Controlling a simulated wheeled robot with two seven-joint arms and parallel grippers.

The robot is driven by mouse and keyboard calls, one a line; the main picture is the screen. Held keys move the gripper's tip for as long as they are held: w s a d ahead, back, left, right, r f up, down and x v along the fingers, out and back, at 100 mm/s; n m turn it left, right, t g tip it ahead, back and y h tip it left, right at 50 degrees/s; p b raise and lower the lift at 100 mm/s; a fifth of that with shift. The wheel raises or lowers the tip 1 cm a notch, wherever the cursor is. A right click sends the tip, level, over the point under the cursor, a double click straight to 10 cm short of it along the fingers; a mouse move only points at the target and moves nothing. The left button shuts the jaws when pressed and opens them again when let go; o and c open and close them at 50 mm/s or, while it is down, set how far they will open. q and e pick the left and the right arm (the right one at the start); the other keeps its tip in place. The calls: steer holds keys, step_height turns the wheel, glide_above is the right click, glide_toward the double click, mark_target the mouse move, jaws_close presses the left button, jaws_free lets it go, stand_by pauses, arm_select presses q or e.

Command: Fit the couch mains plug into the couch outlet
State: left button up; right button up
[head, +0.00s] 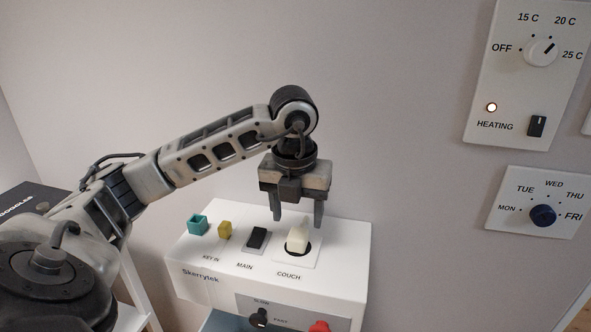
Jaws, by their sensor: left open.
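The couch mains plug (298,237) is a cream-white block standing upright at the round dark couch outlet (304,250), on the top of the white Skerrytek box, above the label COUCH. I cannot tell how deep the plug sits in the outlet. My left gripper (297,219) points down just above the plug, its two fingers apart on either side of the plug's upper end. It is open, and the plug looks free of both fingers. My right gripper is not in view.
On the same white box (200,281) stand a teal block (198,225), a yellow key piece (225,230) and a black MAIN switch (257,238). A black knob (259,317) and a red knob (319,327) are on its front. Wall panels (510,100) hang at the right.

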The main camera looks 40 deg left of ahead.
arm_select(q)
step_height(320, 180, up, 10)
steer(key=s+p, duration=0.1)
steer(key=p, duration=0.2)
steer(key=shift+d, duration=0.3)
steer(key=shift+f, duration=0.1)
